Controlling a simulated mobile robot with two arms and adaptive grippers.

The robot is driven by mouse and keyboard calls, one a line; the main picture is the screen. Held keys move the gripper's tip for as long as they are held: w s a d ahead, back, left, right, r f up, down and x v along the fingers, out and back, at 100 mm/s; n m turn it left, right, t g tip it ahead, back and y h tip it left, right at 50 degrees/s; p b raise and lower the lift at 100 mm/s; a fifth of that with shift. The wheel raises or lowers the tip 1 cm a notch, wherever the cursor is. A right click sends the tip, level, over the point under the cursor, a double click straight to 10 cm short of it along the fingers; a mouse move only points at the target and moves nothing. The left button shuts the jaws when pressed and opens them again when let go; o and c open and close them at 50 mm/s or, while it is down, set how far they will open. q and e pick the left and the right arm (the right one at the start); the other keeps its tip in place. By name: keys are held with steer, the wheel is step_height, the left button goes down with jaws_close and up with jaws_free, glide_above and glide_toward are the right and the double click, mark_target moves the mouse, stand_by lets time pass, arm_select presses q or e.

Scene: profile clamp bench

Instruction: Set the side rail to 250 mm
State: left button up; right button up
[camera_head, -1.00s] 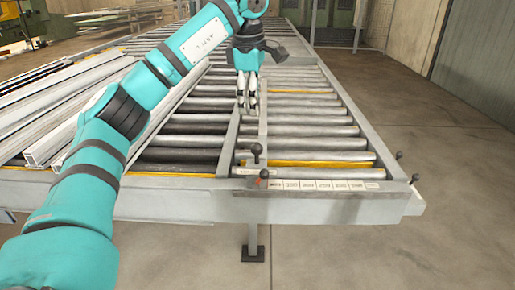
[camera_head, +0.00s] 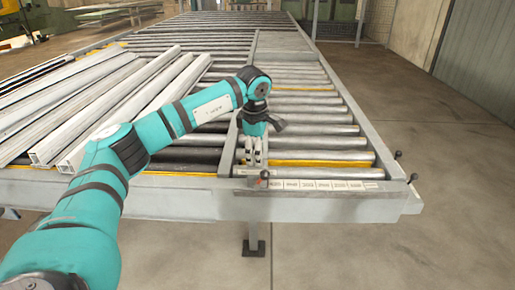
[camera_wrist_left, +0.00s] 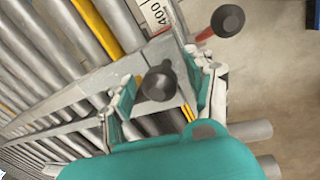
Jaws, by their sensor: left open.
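The gripper points down at the bench's near end, close above the row of white scale labels (camera_head: 325,185). In the left wrist view its fingers are open, one on each side of a black ball knob (camera_wrist_left: 158,83). I cannot tell whether they touch it. A second black knob (camera_wrist_left: 228,20) on a red stem stands outside the fingers; a dark knob with red (camera_head: 264,175) shows at the scale in the head view. A label reading 400 (camera_wrist_left: 160,14) shows near it.
Several long pale profiles (camera_head: 105,105) lie on the rollers to the left, beside my left arm. Rollers (camera_head: 325,143) to the right are bare. Small black knobs stand at the bench's right corner (camera_head: 413,178). Open concrete floor (camera_head: 440,150) lies to the right.

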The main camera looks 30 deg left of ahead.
arm_select(q)
steer(key=c, duration=1.1)
jaws_close()
steer(key=shift+w, duration=0.1)
